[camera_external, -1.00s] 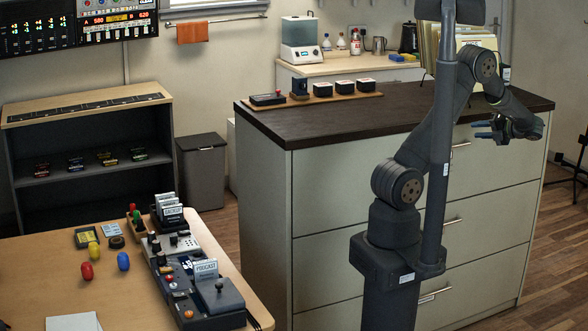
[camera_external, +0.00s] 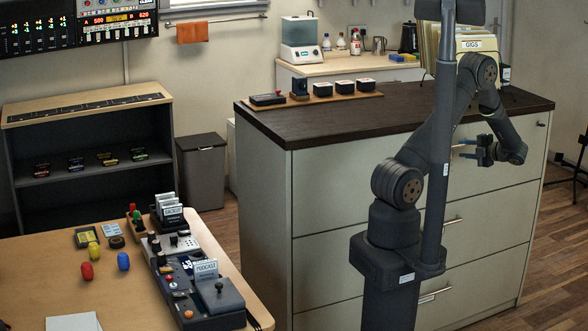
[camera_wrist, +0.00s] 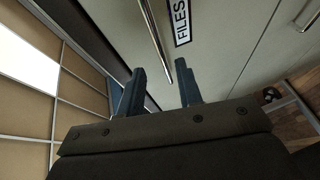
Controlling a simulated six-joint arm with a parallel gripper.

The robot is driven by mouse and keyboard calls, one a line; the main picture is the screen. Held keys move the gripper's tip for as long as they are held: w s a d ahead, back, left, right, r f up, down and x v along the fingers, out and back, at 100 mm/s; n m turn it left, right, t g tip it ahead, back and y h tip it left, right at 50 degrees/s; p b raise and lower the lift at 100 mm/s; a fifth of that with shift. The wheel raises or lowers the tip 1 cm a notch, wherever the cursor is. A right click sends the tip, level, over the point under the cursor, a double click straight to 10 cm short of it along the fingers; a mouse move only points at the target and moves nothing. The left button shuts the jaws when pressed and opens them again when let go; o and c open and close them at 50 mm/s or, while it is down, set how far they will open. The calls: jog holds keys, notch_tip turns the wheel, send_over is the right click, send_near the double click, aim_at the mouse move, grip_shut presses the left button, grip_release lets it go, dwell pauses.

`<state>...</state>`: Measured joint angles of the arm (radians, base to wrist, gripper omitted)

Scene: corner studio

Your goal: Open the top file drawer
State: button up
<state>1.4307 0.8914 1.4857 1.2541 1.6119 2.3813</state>
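The top file drawer (camera_external: 345,185) is the upper pale front of the wide cabinet and sits shut, flush with the cabinet. In the wrist view its bar handle (camera_wrist: 155,38) runs beside a white FILES label (camera_wrist: 182,22). My gripper (camera_external: 464,148) is at the drawer front, by the handle in the external view. In the wrist view my gripper (camera_wrist: 160,82) is open, its two blue fingers apart, with the handle's lower end showing between them. I cannot tell whether the fingertips reach the bar or touch it.
The lower drawers have their own handles, such as the middle handle (camera_external: 452,222). The dark cabinet top (camera_external: 330,117) carries a small tray of items and upright folders (camera_external: 430,45). A desk (camera_external: 110,290) with gadgets stands at left. A tripod (camera_external: 575,165) is at far right.

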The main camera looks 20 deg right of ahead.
jog(key=x, duration=0.6)
jog(key=shift+w, duration=0.1)
jog(key=shift+c, duration=0.4)
grip_shut()
